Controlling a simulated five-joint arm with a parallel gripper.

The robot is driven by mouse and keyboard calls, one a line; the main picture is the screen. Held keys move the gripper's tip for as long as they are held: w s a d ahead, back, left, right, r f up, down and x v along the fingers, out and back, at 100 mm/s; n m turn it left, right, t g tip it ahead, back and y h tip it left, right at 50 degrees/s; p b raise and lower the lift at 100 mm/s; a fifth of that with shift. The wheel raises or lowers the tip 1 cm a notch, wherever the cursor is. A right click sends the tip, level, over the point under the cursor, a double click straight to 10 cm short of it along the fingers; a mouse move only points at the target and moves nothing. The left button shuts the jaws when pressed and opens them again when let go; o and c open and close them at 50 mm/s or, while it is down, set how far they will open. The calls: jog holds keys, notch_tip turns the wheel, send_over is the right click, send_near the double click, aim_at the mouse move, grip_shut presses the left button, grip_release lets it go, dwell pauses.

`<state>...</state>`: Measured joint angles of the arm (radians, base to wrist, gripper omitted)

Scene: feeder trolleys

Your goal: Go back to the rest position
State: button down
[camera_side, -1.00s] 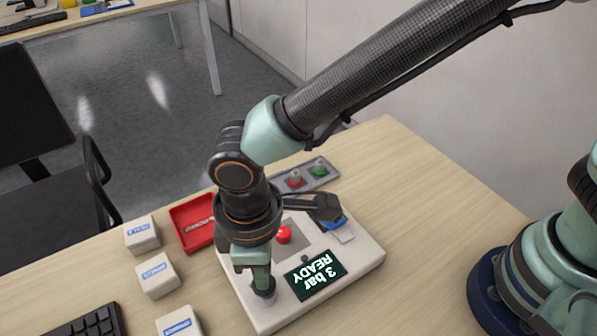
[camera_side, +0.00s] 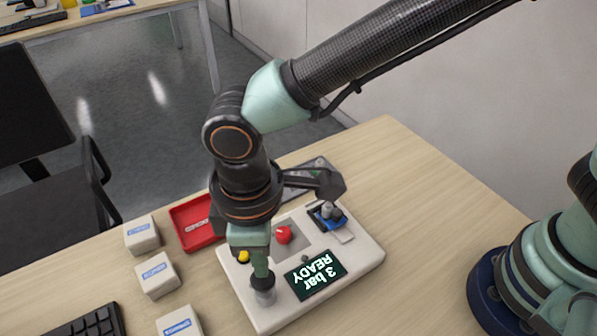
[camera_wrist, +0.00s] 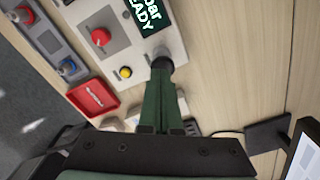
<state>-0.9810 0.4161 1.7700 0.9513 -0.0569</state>
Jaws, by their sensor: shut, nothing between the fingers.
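My gripper (camera_side: 262,272) points down over the near left part of a white control box, its green fingers together. In the wrist view, my gripper (camera_wrist: 161,88) shows as closed green fingers, with a dark round knob (camera_wrist: 162,60) right at their tips. The same knob (camera_side: 263,293) shows below the fingers in the side view. I cannot tell whether the tips touch it. The control box (camera_side: 362,262) has a red knob (camera_side: 283,234), a yellow button (camera_side: 243,257) and a screen (camera_side: 315,275) reading "3 bar READY".
A red tray (camera_side: 187,213) and several white labelled boxes (camera_side: 157,275) lie left of the control box. A grey panel (camera_side: 296,193) behind is partly hidden by my arm. A keyboard (camera_side: 92,322) is at the front left. The table right of the box is clear.

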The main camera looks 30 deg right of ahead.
jog(key=w+d+r+m+t+y, duration=0.1)
jog(key=w+d+r+m, duration=0.3)
jog(key=d, duration=0.5)
jog(key=w+d+r+m+t, duration=0.1)
jog(key=w+d+r+m, duration=0.1)
jog(key=w+d+r, duration=0.5)
jog(key=s+d+r+m+t, duration=0.1)
jog(key=s+d+m, duration=0.2)
jog(key=d, duration=0.6)
jog(key=s+d+m+t+h, duration=0.1)
jog(key=s+d+m+t, duration=0.1)
jog(key=d, duration=0.8)
jog(key=shift+s+d+r+m+t, duration=0.3)
jog(key=shift+s+r+m, duration=0.1)
jog(key=shift+s, duration=0.25)
